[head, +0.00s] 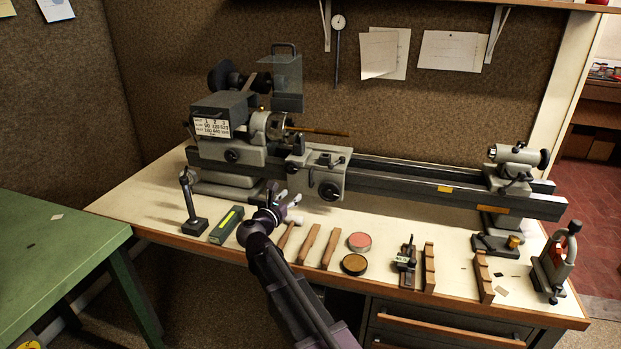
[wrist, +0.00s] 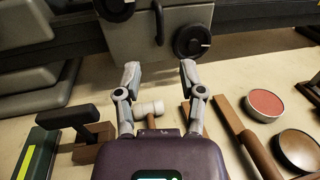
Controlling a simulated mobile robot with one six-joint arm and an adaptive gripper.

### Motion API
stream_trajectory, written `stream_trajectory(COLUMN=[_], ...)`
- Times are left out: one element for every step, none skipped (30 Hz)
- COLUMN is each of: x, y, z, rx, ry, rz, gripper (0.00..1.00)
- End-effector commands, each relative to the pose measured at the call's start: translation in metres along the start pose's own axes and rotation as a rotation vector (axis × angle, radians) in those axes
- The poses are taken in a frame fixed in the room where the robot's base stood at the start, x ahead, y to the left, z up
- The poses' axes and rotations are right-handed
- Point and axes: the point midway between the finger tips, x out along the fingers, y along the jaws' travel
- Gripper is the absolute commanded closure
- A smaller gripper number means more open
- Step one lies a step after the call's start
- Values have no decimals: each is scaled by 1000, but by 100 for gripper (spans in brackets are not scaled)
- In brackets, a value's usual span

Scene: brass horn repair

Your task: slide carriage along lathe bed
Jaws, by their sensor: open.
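The lathe carriage (head: 318,171) is a grey block with a round black handwheel, seated on the dark lathe bed (head: 405,182) close to the headstock (head: 237,137). In the wrist view the carriage apron (wrist: 150,35) fills the top middle, with a handwheel (wrist: 191,41) on its right and a lever hanging near its centre. My gripper (head: 287,198) is open and empty, in front of and below the carriage. In the wrist view its two fingers (wrist: 159,74) point at the apron, apart from each other, with the handwheel just beyond the right finger. I cannot judge the exact gap to it.
The bed runs clear from the carriage right to the tailstock (head: 514,165). On the bench front lie a mallet (head: 289,235), wooden tools (head: 308,243), a red tin (head: 359,241) and a brown tin (head: 354,264). A small post stand (head: 190,205) stands at left.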

Motion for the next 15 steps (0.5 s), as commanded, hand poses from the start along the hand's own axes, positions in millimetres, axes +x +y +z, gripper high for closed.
stream_trajectory(x=[5,8,12,16,19,25,29,34,40,44,49,55,60,65,71], y=[0,0,1,1,1,1,1,1,1,1,1,1,1,1,1], z=[0,0,0,0,0,0,0,0,0,0,0,0,0,0,0], rx=[0,0,0,1,1,1,1,1,1,1,1,1,1,1,1], ry=[0,0,0,0,0,0,0,0,0,0,0,0,0,0,0], rz=[-2,-2,-2,-2,-2,-1,-2,-2,-3,-2,-2,-2,-2,-3,-3], gripper=[49,49,49,49,49,49,49,49,49,49,49,49,49,49,49])
